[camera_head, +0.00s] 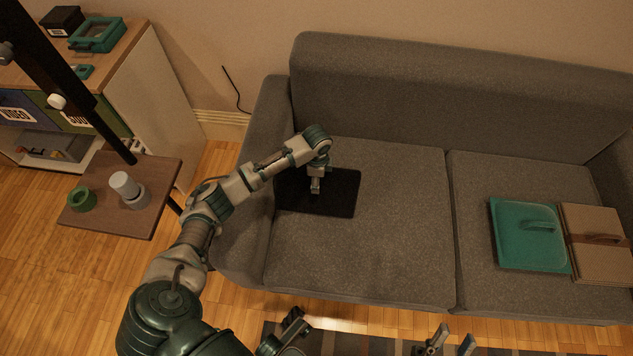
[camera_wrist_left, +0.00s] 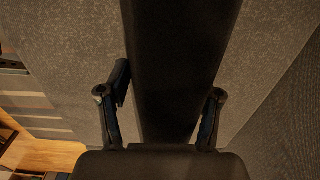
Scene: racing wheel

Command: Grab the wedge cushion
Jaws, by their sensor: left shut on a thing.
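The black wedge cushion (camera_head: 340,193) lies on the left seat of the grey sofa, near its left armrest. My left gripper (camera_head: 314,190) reaches down onto it from above. In the left wrist view the cushion (camera_wrist_left: 180,60) runs as a dark, tapering slab between the two fingers of the left gripper (camera_wrist_left: 168,88), which is shut on it. From the head, the fingertips are small and partly lost against the black surface. My right gripper (camera_head: 449,343) is at the bottom edge, in front of the sofa, with its two fingers apart and nothing seen between them.
A small wooden side table (camera_head: 125,220) at left holds a white cup (camera_head: 124,184) and a green ring (camera_head: 82,199). The sofa's middle is clear.

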